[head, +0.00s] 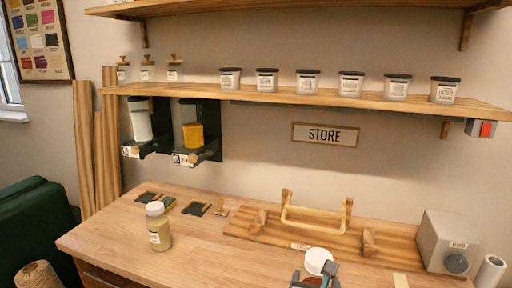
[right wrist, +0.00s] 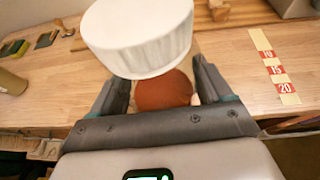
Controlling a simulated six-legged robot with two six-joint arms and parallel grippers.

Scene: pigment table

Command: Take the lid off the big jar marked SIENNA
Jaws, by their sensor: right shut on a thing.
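A jar with red-brown contents (right wrist: 163,92) and a wide white lid (right wrist: 140,38) fills the middle of the right wrist view. In the head view the white lid (head: 318,260) shows at the bottom edge, with a little of the red-brown jar (head: 312,281) under it. The lid sits over the jar; no gripper is on the lid. My right gripper (head: 317,277) is shut on the jar's body, with one finger on each side below the lid. No SIENNA marking is readable. Whether the jar touches the table is hidden. My left gripper is not in view.
A pale-lidded jar (head: 159,230) stands on the table (head: 110,240) at the left. A wooden rack with a handle (head: 315,222) lies behind the held jar. A grey box (head: 446,238) is at the right. A numbered strip (right wrist: 276,70) lies right of the jar.

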